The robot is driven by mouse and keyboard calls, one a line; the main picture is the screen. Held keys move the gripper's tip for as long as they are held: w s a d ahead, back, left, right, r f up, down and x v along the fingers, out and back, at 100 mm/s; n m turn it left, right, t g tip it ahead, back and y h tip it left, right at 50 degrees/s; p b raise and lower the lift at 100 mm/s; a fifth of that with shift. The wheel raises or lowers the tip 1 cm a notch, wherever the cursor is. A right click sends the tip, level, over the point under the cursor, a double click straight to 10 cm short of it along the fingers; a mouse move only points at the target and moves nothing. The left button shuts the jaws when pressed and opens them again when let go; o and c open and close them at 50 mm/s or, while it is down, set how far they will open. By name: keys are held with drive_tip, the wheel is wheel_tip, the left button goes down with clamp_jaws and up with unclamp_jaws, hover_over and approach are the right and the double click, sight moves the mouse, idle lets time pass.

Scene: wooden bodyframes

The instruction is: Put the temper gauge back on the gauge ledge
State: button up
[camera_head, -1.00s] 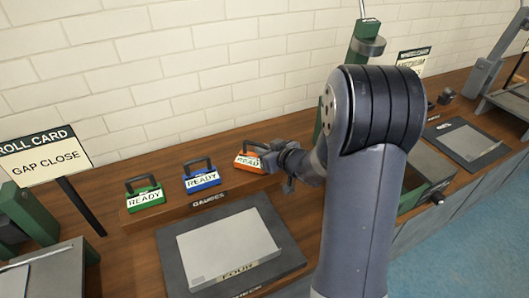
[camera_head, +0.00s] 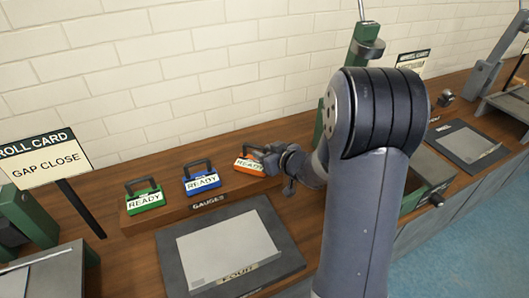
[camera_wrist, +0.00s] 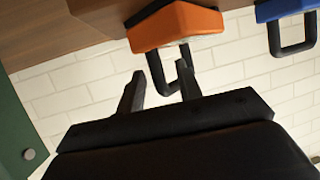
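An orange gauge (camera_head: 249,163) with a white READY plate and a dark loop handle stands at the right end of the wooden gauge ledge (camera_head: 167,213). It also shows in the wrist view (camera_wrist: 177,27), upside down, with its base against the brown ledge. My gripper (camera_wrist: 162,68) is open, its two fingers apart, close to the handle of the orange gauge. The handle end appears between the fingers and overlaps the right one; I cannot tell whether they touch. In the head view my gripper (camera_head: 271,160) partly covers the gauge's right side. The small print naming each gauge is unreadable.
A blue gauge (camera_head: 202,181) and a green gauge (camera_head: 145,199) stand to the left on the same ledge. A grey plate (camera_head: 228,248) lies on a dark mat in front. A green machine (camera_head: 367,45) stands behind my arm. A white brick wall is close behind.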

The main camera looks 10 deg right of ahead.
drive_tip(key=p+v, duration=0.1)
drive_tip(key=v, duration=1)
drive_tip(key=shift+s+d, duration=0.15)
drive_tip(key=shift+s, duration=0.1)
